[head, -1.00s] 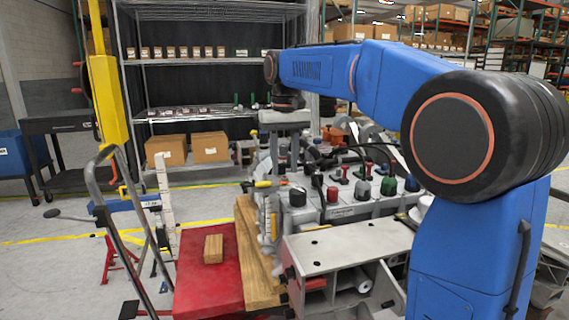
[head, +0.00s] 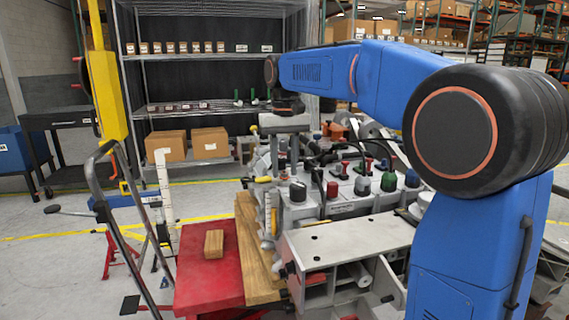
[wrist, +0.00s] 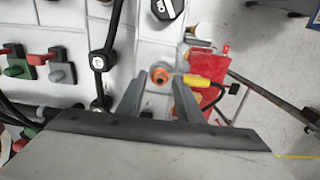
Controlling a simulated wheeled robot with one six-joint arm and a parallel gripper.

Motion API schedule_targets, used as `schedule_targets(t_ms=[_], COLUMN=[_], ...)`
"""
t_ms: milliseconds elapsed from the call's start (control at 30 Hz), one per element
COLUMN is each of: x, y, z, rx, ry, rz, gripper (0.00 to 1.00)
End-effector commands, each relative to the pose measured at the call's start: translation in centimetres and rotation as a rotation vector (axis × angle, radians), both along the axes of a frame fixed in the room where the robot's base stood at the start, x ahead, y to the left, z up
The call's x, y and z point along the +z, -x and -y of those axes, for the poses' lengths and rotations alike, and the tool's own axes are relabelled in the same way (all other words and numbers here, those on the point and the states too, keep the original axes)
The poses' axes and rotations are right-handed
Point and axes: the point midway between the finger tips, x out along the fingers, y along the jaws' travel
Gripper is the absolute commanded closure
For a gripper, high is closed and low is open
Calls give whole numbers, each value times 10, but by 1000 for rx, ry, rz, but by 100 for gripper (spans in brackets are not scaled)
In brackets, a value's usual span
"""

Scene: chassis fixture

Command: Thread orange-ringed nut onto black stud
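In the head view my gripper (head: 286,150) points down over the left part of the chassis fixture, and the nut is not discernible there. I cannot make out the black stud in either view.
A yellow-handled part (wrist: 203,81) lies close right of the nut. Red and green knobs (wrist: 20,66) and a black cable link (wrist: 102,60) are to the left. A wooden block (head: 213,246) lies on the red table (head: 195,275). Wooden planks (head: 252,255) run beside the fixture.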

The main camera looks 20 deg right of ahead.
Motion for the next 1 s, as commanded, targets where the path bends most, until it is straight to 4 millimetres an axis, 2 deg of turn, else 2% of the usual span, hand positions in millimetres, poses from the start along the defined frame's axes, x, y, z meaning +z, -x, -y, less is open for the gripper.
schedule_targets(t_ms=[100, 233, 567, 1000], x=[0, 0, 0, -1], y=[0, 0, 0, 0], z=[0, 0, 0, 0], rx=[0, 0, -54, -492], ry=[0, 0, 0, 0], rz=[0, 0, 0, 0], gripper=[70, 100, 100, 100])
